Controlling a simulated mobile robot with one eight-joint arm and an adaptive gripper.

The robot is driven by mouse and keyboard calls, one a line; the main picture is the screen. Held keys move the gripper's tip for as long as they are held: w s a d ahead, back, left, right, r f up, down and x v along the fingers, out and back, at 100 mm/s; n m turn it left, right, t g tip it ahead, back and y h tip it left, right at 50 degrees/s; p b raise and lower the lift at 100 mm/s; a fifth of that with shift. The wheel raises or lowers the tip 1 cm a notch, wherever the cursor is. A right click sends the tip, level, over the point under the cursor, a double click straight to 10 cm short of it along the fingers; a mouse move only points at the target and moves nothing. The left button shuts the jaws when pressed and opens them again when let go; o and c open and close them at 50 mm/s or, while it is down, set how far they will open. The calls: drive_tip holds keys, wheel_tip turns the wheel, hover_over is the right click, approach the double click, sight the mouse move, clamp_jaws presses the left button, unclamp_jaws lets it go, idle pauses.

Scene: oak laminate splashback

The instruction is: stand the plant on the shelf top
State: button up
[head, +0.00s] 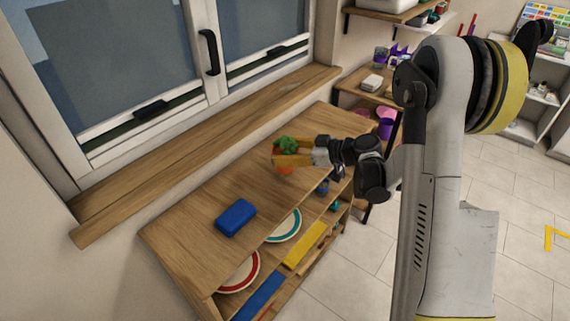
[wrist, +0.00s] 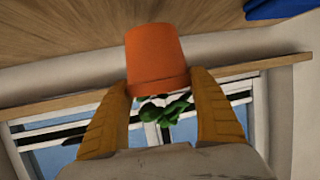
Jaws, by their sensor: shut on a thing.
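The plant has green leaves (head: 287,145) and an orange pot (head: 285,170), over the far part of the wooden shelf top (head: 190,217) in the head view. My gripper (head: 279,155) is shut on the pot from the right side. In the wrist view the orange pot (wrist: 157,55) sits between both yellow fingers, with its leaves (wrist: 165,110) below it in the picture. That view looks upside down, so the pot seems upright. The fingers hide part of the pot in the head view. I cannot tell whether its base touches the shelf top.
A blue box-like object (head: 235,217) lies on the nearer part of the shelf top; blue also shows in the wrist view (wrist: 280,8). The windowsill (head: 220,132) runs along the back. Plates (head: 284,226) and coloured blocks are on the level below. Bare wood surrounds the plant.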

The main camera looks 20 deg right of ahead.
drive_tip(key=shift+f+b, duration=0.85)
drive_tip(key=shift+f, duration=0.95)
drive_tip(key=shift+f, duration=0.2)
drive_tip(key=o, duration=1.4)
